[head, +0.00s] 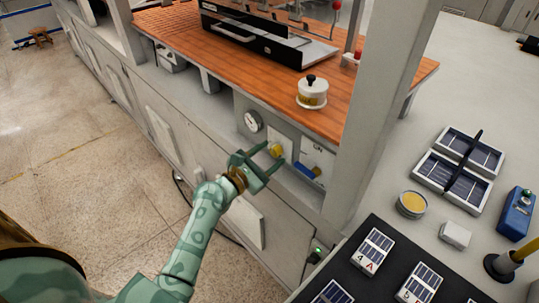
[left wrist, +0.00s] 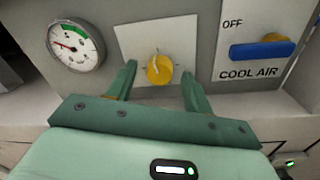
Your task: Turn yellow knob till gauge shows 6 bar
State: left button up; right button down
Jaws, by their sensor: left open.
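The yellow knob (head: 276,149) sits on a pale square plate on the grey front panel below the wooden top. It also shows in the left wrist view (left wrist: 159,69), with a light pointer mark near its top. The round gauge (head: 253,121) is left of the knob; in the left wrist view the gauge (left wrist: 75,45) has a green arc at upper right and a red needle pointing left, its numbers too small to read. My left gripper (head: 270,162) is open, its fingers (left wrist: 158,85) on either side of the knob, apparently not touching it. My right gripper is not in view.
A blue handle (head: 306,170) on a plate marked OFF and COOL AIR (left wrist: 249,73) is just right of the knob. A white post (head: 375,100) stands further right. Open floor lies left.

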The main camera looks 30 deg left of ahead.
pick_arm(q)
jog(key=shift+w+d, duration=0.1)
jog(key=shift+w, duration=0.1)
jog(key=shift+c, duration=0.2)
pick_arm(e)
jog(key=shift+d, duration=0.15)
pick_arm(q)
jog(key=c, duration=0.9)
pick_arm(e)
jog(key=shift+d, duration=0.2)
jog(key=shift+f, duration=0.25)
